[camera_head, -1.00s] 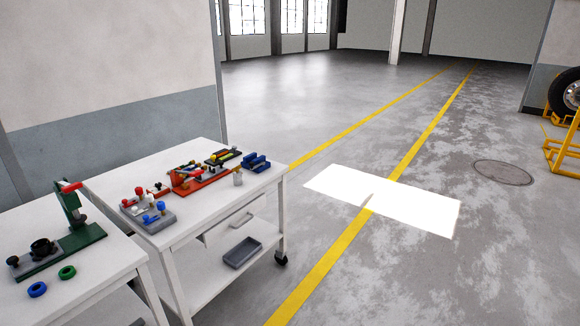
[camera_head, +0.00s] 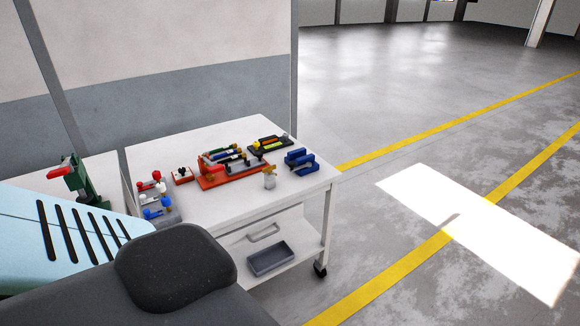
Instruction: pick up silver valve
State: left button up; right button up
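A small silver piece with a brassy top (camera_head: 269,178), which looks like the silver valve, stands upright near the front edge of the white cart's top (camera_head: 225,205). It is in front of the red-orange holder (camera_head: 235,172) and left of the blue pieces (camera_head: 300,161). It is small in the picture, so its details are hard to tell. Nothing touches it that I can see. Neither of my grippers is in view. A light blue and dark grey part of my own body covers the lower left.
A black tray with tools (camera_head: 269,143) sits at the back of the cart. Red, white and blue knobbed parts (camera_head: 152,190) are at its left. A grey bin (camera_head: 270,259) is on the lower shelf. A green press (camera_head: 83,183) stands farther left. The floor at right is clear.

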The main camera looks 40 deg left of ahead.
aim_at(269, 179)
jog(key=i+u, duration=0.25)
jog(key=i, duration=0.15)
jog(key=i+l+u, duration=0.45)
jog(key=i, duration=0.3)
jog(key=i+l+u, duration=0.2)
jog(key=u, duration=0.25)
jog(key=i+l+u, duration=0.55)
jog(key=l+u, duration=0.15)
jog(key=u, duration=0.15)
jog(key=i+l+u, duration=0.15)
jog(key=l+u, duration=0.25)
jog(key=i+l+u, duration=0.1)
jog(key=l+u, duration=0.25)
jog(key=l, duration=0.45)
